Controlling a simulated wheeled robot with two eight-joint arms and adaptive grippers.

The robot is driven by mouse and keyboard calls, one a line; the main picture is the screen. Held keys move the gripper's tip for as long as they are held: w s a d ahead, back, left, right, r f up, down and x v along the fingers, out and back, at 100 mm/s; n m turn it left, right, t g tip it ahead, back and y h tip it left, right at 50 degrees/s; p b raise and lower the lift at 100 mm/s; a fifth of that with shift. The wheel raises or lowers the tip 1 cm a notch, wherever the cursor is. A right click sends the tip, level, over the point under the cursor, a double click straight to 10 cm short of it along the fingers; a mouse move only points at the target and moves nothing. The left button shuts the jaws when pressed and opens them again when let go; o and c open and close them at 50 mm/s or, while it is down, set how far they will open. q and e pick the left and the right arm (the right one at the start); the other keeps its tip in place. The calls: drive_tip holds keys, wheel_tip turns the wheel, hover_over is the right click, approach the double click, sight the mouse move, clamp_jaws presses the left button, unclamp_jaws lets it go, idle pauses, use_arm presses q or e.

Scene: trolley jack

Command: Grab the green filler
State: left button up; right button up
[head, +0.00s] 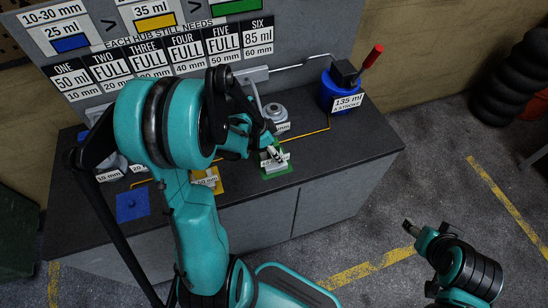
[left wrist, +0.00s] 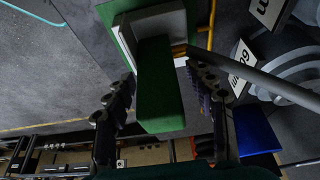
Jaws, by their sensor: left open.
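The green filler (left wrist: 160,95) shows in the left wrist view as a long green block standing in a pale and green base. In the head view its green base (head: 281,172) lies on the dark bench top, partly covered by my gripper. My left gripper (head: 270,143) is right over it. In the left wrist view the two dark fingers of my left gripper (left wrist: 162,82) are apart, one on each side of the green block, with gaps visible. My right gripper (head: 409,227) is away from the bench at lower right; its jaws are too small to read.
A blue pump (head: 329,97) with a red handle, labelled 135 ml, stands at the back right of the bench (head: 350,130). A yellow filler (head: 208,180) and a blue pad (head: 132,205) lie left. A board (head: 110,35) reads SIX 85 ml. A round grey hub (head: 276,114) stands behind the green filler.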

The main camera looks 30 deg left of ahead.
use_arm(q)
drive_tip(key=shift+x, duration=1.1)
clamp_jaws()
drive_tip(key=shift+r, duration=0.1)
drive_tip(key=shift+r, duration=0.15)
